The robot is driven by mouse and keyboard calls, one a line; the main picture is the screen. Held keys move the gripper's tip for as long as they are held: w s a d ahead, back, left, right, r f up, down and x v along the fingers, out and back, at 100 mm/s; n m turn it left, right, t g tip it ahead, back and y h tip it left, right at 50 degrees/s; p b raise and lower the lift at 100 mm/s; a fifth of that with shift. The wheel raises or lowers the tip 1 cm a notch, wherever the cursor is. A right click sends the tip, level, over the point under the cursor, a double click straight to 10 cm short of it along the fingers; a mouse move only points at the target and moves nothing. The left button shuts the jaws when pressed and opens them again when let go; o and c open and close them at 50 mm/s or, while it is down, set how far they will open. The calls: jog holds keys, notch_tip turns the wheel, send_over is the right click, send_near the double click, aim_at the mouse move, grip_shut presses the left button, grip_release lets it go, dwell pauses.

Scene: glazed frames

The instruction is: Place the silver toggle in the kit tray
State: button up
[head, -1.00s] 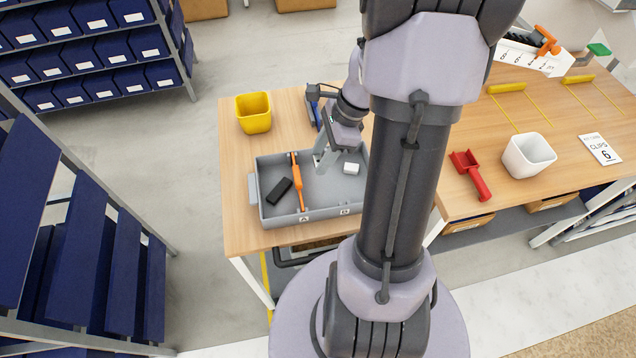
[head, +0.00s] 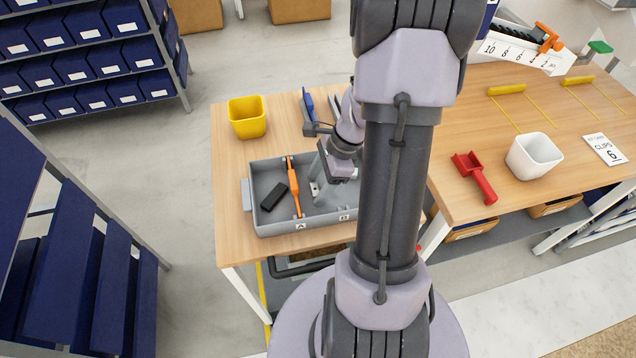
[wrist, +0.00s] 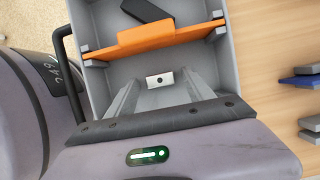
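The grey kit tray (head: 283,227) stands on the wooden table, split by an orange divider (head: 294,186). A black block (head: 274,195) lies in its left compartment, marked A. My gripper (wrist: 161,82) is over the right compartment, marked B, pointing down into it. In the wrist view its two fingers are spread. Between the fingertips is a small silvery-white piece (wrist: 152,80) with a dark spot, apparently the silver toggle, with a gap on each side. I cannot tell whether it rests on the tray floor. My wrist hides part of compartment B in the head view.
A yellow bin (head: 247,118) stands behind the tray. To the right are a red scoop (head: 474,177), a white bin (head: 533,156) and a card reading CLIPS 6 (head: 605,149). Blue items (wrist: 301,80) lie beside the tray. Bare table lies left of the tray.

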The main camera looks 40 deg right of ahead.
jog(key=shift+r, duration=0.35)
jog(key=p+v, duration=0.6)
jog(key=v, duration=0.6)
jog(key=w+a+r+n+h, duration=0.2)
jog(key=w+a+r+n, duration=0.2)
jog(key=a+r+n, duration=0.45)
jog(key=s+a+r+n+t, duration=0.1)
jog(key=s+a+r+n, duration=0.25)
jog(key=a, duration=0.25)
jog(key=s+a+r+n+t, duration=0.1)
jog(key=s+a+r+n, duration=0.1)
jog(key=a+n, duration=0.35)
jog(key=s+a+r+n+t, duration=0.1)
jog(key=s+a+r+n, duration=0.2)
jog(key=a, duration=0.5)
notch_tip(320, 180, down, 5)
jog(key=b, duration=0.5)
jog(key=shift+w+r, duration=0.1)
jog(key=shift+r, duration=0.1)
